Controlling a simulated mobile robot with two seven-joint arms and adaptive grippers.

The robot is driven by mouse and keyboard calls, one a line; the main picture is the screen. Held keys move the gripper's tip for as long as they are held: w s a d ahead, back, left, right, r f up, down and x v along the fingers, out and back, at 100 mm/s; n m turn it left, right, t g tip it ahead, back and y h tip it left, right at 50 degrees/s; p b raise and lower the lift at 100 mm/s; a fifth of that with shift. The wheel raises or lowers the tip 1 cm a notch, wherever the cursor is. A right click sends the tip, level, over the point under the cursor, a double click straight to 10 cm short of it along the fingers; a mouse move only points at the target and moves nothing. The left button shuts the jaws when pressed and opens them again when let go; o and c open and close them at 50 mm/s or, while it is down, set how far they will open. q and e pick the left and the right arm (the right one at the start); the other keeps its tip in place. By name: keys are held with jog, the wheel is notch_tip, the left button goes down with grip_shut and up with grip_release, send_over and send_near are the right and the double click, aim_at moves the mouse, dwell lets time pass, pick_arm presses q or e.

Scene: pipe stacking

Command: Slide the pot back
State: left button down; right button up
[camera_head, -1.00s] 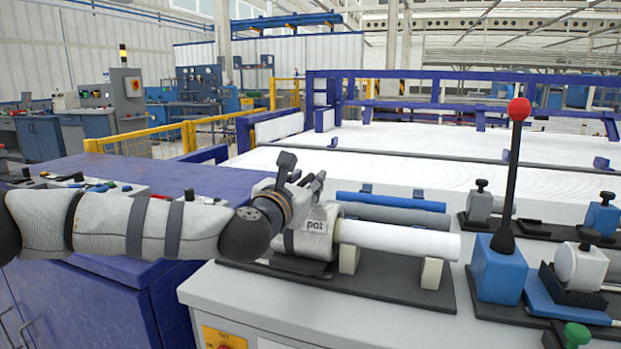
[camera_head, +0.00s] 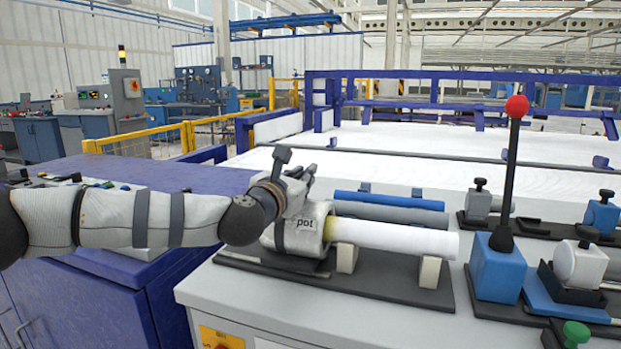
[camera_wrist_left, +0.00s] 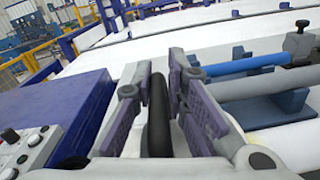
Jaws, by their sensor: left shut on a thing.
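The handle's join to the pot is hidden. My right gripper is not in view.
A blue pipe (camera_head: 390,201) and a grey pipe (camera_head: 400,215) lie behind the white pipe. Cream supports (camera_head: 429,271) hold the white pipe. A blue block with a red-knobbed lever (camera_head: 516,107) stands at right. A purple cabinet (camera_head: 130,275) is at left.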

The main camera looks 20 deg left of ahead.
pick_arm(q)
jog(key=a+b, duration=0.1)
jog(key=a, duration=0.8)
jog(key=shift+w+a, duration=0.15)
jog(key=shift+a, duration=0.05)
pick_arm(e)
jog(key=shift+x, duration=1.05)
pick_arm(q)
jog(key=shift+a+y, duration=0.1)
jog(key=shift+y, duration=0.2)
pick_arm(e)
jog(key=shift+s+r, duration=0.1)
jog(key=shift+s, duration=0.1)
pick_arm(q)
jog(key=c, duration=1.8)
grip_release()
jog(key=shift+o, duration=0.7)
jog(key=shift+a, duration=0.15)
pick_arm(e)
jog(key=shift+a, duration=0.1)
pick_arm(q)
jog(key=shift+d, duration=0.2)
